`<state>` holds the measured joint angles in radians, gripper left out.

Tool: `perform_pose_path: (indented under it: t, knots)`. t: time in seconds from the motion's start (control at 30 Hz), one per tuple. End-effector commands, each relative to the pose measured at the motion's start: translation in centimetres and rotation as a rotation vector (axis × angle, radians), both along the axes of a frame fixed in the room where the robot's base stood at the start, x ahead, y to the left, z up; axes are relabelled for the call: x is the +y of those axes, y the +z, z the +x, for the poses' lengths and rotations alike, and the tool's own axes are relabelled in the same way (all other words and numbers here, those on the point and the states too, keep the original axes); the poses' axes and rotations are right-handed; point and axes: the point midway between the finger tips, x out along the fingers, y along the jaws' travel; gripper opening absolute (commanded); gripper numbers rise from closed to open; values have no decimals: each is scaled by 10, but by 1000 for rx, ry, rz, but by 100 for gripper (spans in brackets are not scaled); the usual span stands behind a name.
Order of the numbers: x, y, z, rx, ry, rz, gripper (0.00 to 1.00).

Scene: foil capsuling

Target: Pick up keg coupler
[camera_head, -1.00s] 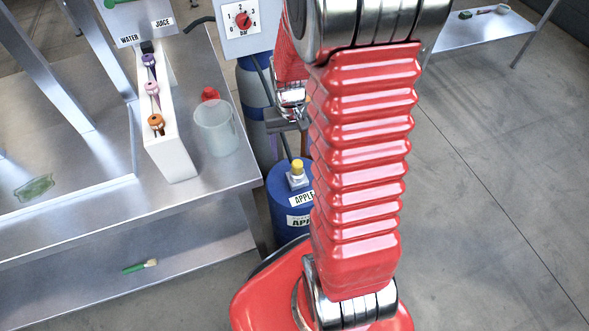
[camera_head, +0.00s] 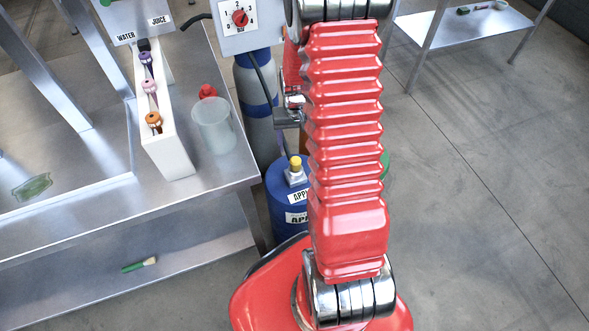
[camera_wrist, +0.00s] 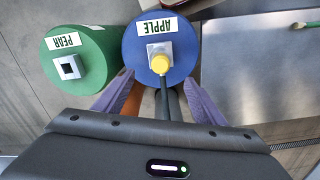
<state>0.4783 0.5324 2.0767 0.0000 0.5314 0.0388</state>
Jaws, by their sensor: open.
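The keg coupler (camera_head: 296,167) has a yellow top and sits on the square grey fitting of the blue APPLE keg (camera_head: 279,199). In the wrist view the coupler (camera_wrist: 160,64) shows as a yellow disc, with a dark hose running from it toward my gripper. My gripper (camera_wrist: 158,77) is open. Its two purplish fingers are spread to either side of the hose, tips near the coupler in the picture. I cannot tell the remaining distance. Nothing is between the fingertips except the coupler and hose in line with them. In the head view my arm hides part of the keg.
A green PEAR keg (camera_wrist: 84,58) stands beside the blue keg. A steel table (camera_head: 215,176) is at left, carrying a clear beaker (camera_head: 213,125) and a white rack (camera_head: 165,150). A grey gas cylinder (camera_head: 262,130) stands behind the blue keg. Floor at right is open.

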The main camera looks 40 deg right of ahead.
Motion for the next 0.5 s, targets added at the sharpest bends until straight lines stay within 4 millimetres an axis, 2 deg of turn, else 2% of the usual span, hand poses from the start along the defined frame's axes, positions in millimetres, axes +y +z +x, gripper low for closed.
perform_pose_path:
  t: [0.17,0.5]
  knots:
    - [1,-13,-1,3,1,2,64]
    - [1,-56,-1,3,1,2,64]
